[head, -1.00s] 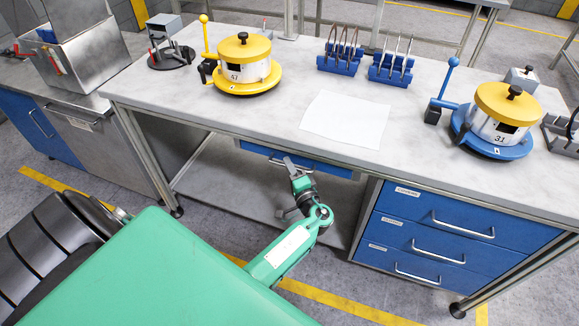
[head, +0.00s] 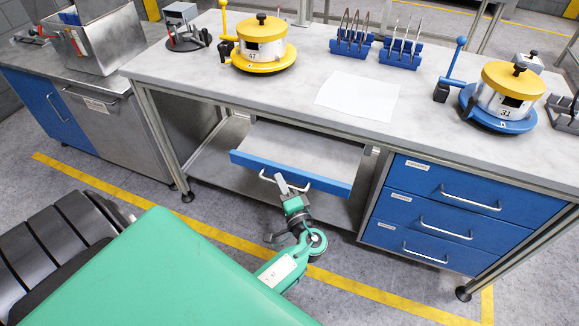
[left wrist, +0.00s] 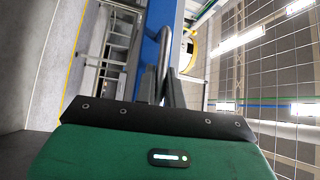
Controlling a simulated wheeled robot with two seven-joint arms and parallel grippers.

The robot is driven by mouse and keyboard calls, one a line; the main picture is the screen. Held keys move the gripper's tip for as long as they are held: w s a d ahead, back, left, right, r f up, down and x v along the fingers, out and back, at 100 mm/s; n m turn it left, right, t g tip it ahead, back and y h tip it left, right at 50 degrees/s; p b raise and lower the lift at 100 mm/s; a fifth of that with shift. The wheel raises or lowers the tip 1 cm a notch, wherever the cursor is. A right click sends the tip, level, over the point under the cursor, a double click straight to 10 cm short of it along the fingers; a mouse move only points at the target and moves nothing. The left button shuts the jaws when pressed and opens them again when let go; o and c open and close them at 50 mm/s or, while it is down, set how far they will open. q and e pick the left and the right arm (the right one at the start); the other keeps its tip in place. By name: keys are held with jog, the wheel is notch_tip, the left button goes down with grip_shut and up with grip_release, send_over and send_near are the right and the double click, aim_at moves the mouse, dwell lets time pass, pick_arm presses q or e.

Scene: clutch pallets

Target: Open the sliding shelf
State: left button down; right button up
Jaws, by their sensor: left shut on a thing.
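The sliding shelf (head: 300,147) is a grey board with a blue front (head: 290,174), pulled partly out from under the worktop in the head view. A bent metal handle (head: 284,183) sits on the blue front. My left gripper (head: 288,188) is at the handle and shut on it. In the left wrist view the gripper's dark fingers (left wrist: 163,85) close around the handle (left wrist: 176,50), beside the blue front (left wrist: 148,60). The fingers hide part of the handle. My right gripper is not in view.
The worktop (head: 290,100) carries a yellow pot unit (head: 262,45), a blue pot unit (head: 500,100), blue racks (head: 352,42) and a white sheet (head: 357,97). A blue drawer cabinet (head: 450,215) stands right of the shelf. Floor in front is clear.

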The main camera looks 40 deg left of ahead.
pick_arm(q)
jog(key=s+d, duration=0.2)
jog(key=s, duration=0.7)
jog(key=shift+s+d, duration=0.2)
jog(key=shift+s, duration=0.1)
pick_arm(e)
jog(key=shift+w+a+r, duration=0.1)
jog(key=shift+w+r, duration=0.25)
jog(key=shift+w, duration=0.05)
pick_arm(q)
jog(key=c, duration=1.8)
grip_release()
jog(key=shift+o, duration=0.2)
